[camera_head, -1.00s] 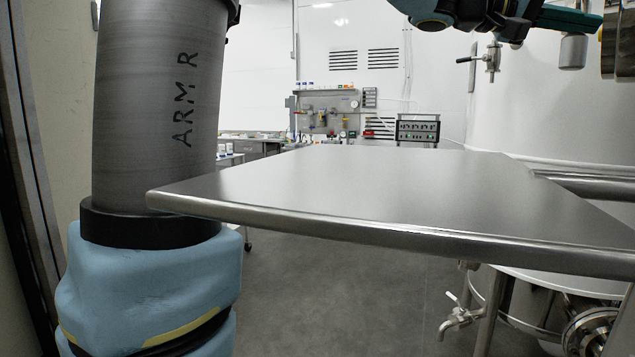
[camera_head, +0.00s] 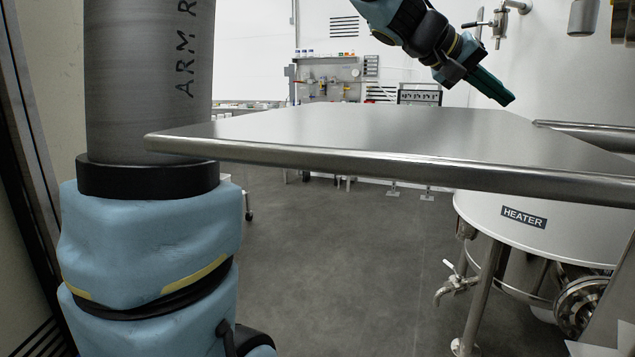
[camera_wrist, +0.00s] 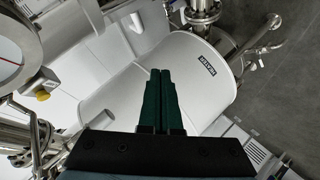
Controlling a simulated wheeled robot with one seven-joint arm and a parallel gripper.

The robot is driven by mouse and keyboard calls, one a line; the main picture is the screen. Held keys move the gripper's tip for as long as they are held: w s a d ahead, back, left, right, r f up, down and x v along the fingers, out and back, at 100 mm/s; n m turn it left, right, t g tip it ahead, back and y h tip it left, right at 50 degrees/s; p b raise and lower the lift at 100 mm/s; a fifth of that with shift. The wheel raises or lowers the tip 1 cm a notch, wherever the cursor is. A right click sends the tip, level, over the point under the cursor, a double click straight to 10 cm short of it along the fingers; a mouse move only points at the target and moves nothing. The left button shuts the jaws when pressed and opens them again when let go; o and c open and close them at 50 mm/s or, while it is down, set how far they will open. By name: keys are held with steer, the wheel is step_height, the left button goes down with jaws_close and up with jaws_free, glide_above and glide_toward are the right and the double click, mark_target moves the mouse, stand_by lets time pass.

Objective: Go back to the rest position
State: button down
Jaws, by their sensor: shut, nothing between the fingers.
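My gripper (camera_head: 490,86) is at the upper right of the head view, above the steel table, with its dark green fingers pointing down and to the right. In the wrist view the two green fingers (camera_wrist: 160,75) lie side by side, shut and empty. My arm (camera_head: 150,80), marked "ARM R", fills the left of the head view. The fingers appear apart from the table top, with nothing held.
A steel table (camera_head: 330,135) spans the middle. A white tank labelled HEATER (camera_head: 523,215) stands below right, with a valve (camera_head: 455,285) and pipes beside it. A tool panel (camera_head: 328,80) is at the back. Grey floor (camera_head: 340,270) is clear in front.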

steer(key=a+f+n+t+y, duration=0.1)
steer(key=a+f+n+y, duration=0.55)
steer(key=a+f, duration=1.95)
steer(key=s+a+f+m+y, duration=0.1)
steer(key=s+a+f+y, duration=0.1)
steer(key=a, duration=0.4)
steer(key=s+a+f+m+y, duration=0.1)
steer(key=s+a+f+y, duration=0.2)
steer(key=a, duration=0.3)
steer(key=shift+s+f+g, duration=0.25)
steer(key=shift+g, duration=0.15)
